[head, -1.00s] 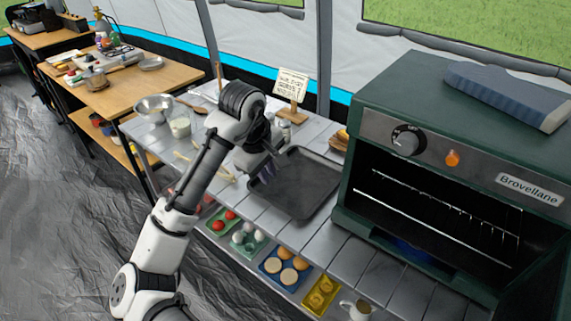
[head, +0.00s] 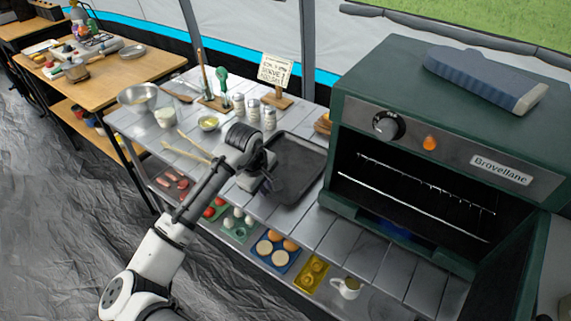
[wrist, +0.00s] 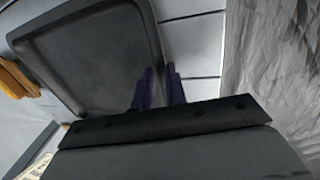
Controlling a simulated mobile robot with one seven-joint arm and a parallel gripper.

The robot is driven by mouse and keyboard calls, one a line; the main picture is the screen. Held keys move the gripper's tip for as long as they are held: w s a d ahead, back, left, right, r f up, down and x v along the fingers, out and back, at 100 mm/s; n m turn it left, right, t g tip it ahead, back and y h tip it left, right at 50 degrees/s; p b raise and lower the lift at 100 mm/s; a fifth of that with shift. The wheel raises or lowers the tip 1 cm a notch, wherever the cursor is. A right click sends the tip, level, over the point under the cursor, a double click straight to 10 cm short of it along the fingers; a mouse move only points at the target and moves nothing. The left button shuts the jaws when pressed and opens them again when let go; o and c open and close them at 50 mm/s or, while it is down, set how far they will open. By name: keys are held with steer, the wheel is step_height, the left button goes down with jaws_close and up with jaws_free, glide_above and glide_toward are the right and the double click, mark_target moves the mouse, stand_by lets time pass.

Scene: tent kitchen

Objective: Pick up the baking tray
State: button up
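The baking tray (head: 297,160) is dark grey and rectangular with a raised rim. It lies flat on the grey slatted table, left of the oven. My gripper (head: 268,184) is at the tray's near left edge, partly hidden by my wrist. In the wrist view, the tray (wrist: 95,55) fills the upper left. My gripper's two dark purple fingers (wrist: 159,85) stand close together, one on each side of the tray's rim. They look shut on the rim, and I see no clear gap under the tray.
The green oven (head: 440,150) stands open at the right with a rack inside. A sign (head: 275,70), shakers (head: 254,110) and a metal bowl (head: 138,98) stand on the table (head: 330,235). Food trays and a mug (head: 346,287) sit on the shelf below.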

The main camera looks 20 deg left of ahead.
steer(key=shift+w+f, duration=0.1)
steer(key=shift+f, duration=0.2)
jaws_close()
steer(key=shift+r, duration=0.1)
steer(key=w+b+v, duration=0.2)
steer(key=v, duration=0.6)
steer(key=w+d+r+b+v, duration=0.1)
steer(key=w+b+v, duration=0.1)
steer(key=v, duration=0.7)
steer(key=shift+d+r, duration=0.3)
steer(key=shift+s, duration=0.15)
steer(key=shift+a, duration=0.1)
